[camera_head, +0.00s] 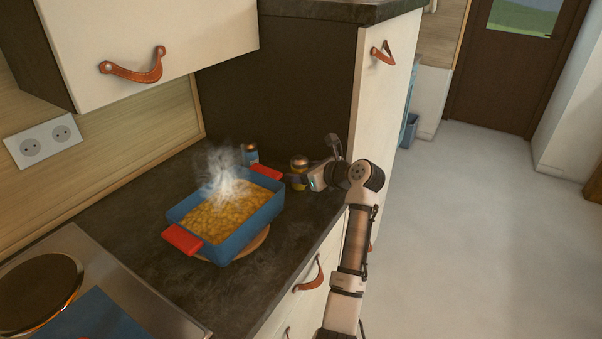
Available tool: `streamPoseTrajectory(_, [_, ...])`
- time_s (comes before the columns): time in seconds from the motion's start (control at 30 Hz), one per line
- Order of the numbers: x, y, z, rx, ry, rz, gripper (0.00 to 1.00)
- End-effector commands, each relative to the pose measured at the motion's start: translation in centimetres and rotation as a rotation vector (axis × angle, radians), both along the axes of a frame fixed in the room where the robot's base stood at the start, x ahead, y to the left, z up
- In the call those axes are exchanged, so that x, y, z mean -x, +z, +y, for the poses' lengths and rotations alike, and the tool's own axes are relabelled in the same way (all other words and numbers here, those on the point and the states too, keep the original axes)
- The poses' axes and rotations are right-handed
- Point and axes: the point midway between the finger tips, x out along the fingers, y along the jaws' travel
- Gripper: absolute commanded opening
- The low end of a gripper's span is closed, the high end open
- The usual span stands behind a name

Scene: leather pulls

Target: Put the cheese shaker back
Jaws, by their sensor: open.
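A small jar with a gold lid and yellowish contents (298,172) stands on the dark counter beside the blue baking dish. A second small container with a blue-grey body and dark lid (250,155) stands further back, behind the dish and partly veiled by steam. I cannot tell from their labels which is the cheese shaker. My gripper (292,182) comes in from the right, low over the counter, with its open fingers at the front of the gold-lidded jar. The fingers partly hide the jar's lower part. I cannot tell whether they touch it.
The blue baking dish (240,236) with red handles holds steaming yellow food and sits on a round wooden board (256,243), close left of my gripper. A cooktop (135,290) is at front left. A tall cabinet (379,90) stands behind my wrist. Front counter is clear.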

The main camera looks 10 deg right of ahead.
Motion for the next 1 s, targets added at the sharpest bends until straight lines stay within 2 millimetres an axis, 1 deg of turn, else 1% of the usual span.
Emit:
streamPoseTrajectory(0.3, [5.3,2.5,-3.5,0.002,-0.004,-0.004,0.64])
streamPoseTrajectory(0.4, [6.7,3.2,-4.3,0.001,-0.002,-0.002,0.64])
streamPoseTrajectory(0.5, [7.7,3.7,-4.9,0.0,-0.003,-0.001,0.64])
streamPoseTrajectory(0.7, [8.6,4.2,-5.4,0.001,-0.001,-0.001,0.64])
streamPoseTrajectory(1.0, [8.6,4.2,-5.4,0.0,-0.001,0.0,0.64])
